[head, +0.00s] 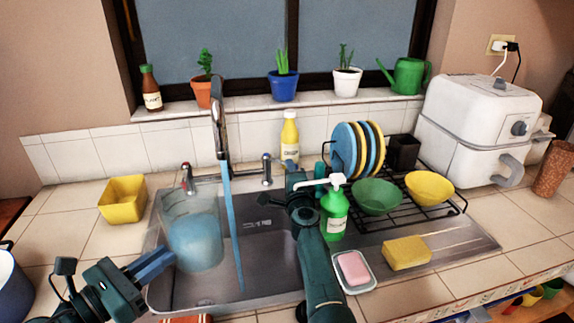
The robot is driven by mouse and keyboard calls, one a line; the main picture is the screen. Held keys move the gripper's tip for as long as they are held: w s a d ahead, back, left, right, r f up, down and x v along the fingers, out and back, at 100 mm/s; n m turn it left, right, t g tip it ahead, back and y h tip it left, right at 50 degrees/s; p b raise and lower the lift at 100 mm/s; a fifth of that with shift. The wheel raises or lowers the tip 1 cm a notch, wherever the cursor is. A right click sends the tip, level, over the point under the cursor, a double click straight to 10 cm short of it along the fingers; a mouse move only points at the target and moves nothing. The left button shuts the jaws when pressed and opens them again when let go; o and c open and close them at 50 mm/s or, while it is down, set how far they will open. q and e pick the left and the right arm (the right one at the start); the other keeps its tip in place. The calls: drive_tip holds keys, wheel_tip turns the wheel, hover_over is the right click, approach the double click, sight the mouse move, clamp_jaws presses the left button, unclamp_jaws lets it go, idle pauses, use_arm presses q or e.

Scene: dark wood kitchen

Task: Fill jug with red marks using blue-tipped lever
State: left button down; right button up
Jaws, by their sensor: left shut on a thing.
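A clear jug (193,236) is held over the left part of the sink, with bluish water in its lower part; its red marks are not clear. My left gripper (160,262) is shut on the jug at its lower left side. The tap (217,125) is running, and a blue stream (233,230) falls at the jug's right edge into the sink. The blue-tipped lever (267,170) stands right of the tap, the red-tipped lever (188,178) left of it. My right gripper (292,180) is just right of the blue-tipped lever; its fingers are too unclear to judge.
The steel sink (270,270) spans the counter. A green soap bottle (334,212) stands right of my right arm, with a pink soap dish (354,270) and yellow sponge (406,253) nearby. A dish rack (425,205) holds bowls and plates. A yellow container (122,200) stands left.

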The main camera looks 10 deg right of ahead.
sight(279, 163)
drive_tip(key=shift+w+d, duration=0.2)
drive_tip(key=shift+w, duration=2.4)
clamp_jaws()
drive_tip(key=shift+a, duration=0.1)
